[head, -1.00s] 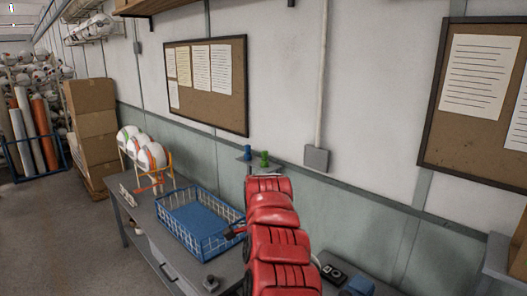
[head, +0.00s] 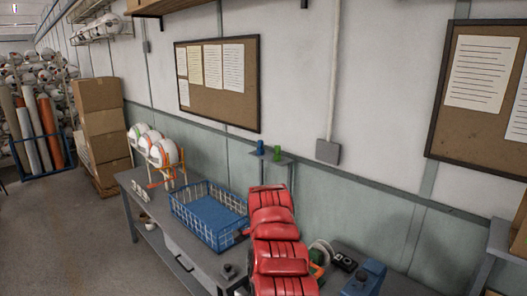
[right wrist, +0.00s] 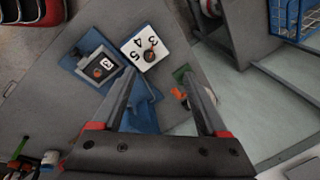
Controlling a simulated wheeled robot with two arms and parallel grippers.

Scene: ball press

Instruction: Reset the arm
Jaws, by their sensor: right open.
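A red, ribbed arm of mine (head: 277,245) rises from the bottom middle of the head view, in front of the workbench (head: 185,245). Its far end is hidden behind its own links. In the right wrist view my right gripper (right wrist: 157,76) is open, its two grey fingers apart with nothing between the tips. A blue device (right wrist: 95,62) with a dark square panel and a white numbered dial card (right wrist: 146,47) lie just beyond the fingertips. The device appears at the lower right of the head view (head: 365,280). I do not make out my left gripper.
A blue wire basket (head: 208,212) stands on the bench left of the arm; a small dark and red part (head: 243,232) sits at its right side, mostly hidden. Balls on a rack (head: 155,147) stand farther back. The wall with a corkboard (head: 217,84) runs behind. Floor at left is clear.

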